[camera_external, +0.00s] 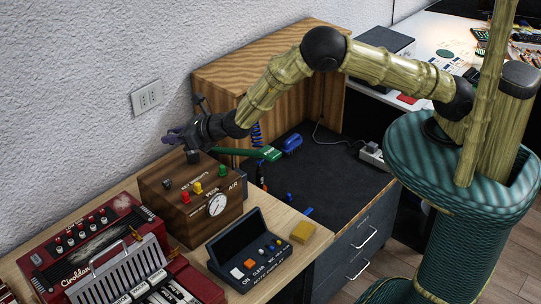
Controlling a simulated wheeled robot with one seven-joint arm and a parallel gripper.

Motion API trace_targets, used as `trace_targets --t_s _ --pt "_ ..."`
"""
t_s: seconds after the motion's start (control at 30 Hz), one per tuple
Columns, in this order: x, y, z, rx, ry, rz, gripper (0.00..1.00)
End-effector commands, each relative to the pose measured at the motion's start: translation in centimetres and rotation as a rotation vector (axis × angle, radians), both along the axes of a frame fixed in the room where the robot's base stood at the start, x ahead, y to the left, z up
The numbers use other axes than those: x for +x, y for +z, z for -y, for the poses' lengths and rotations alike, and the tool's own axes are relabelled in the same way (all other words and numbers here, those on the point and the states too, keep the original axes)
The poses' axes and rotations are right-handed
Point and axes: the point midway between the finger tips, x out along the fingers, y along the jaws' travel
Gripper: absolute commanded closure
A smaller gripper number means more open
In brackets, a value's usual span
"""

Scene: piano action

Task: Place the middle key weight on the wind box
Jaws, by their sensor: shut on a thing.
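The wind box (180,222) is a brown wooden box with a round gauge (217,204) and the words "KEY WEIGHTS" and "AIR". It stands on the wooden table by the wall. My gripper (182,143) is above the back of the box, near the wall, with purple-grey fingers. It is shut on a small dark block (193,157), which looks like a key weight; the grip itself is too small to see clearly. I cannot tell whether the block touches the box top. Another small dark grey block (167,184) rests on the box top at the left.
Red (185,198), yellow (197,187) and green (222,171) pieces are on the box. A red accordion (85,235) stands at the front left. A dark console (250,250) and a yellow block (302,231) lie to the right. A green-handled tool (262,153) is behind.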

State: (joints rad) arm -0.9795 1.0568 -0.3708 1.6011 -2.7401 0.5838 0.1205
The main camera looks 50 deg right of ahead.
Motion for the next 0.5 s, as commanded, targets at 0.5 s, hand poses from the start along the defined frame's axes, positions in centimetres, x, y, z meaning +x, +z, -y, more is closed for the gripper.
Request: trace_targets --t_s 0.5 --pt "0.0 -4.8 0.1 -0.003 0.000 0.000 1.00"
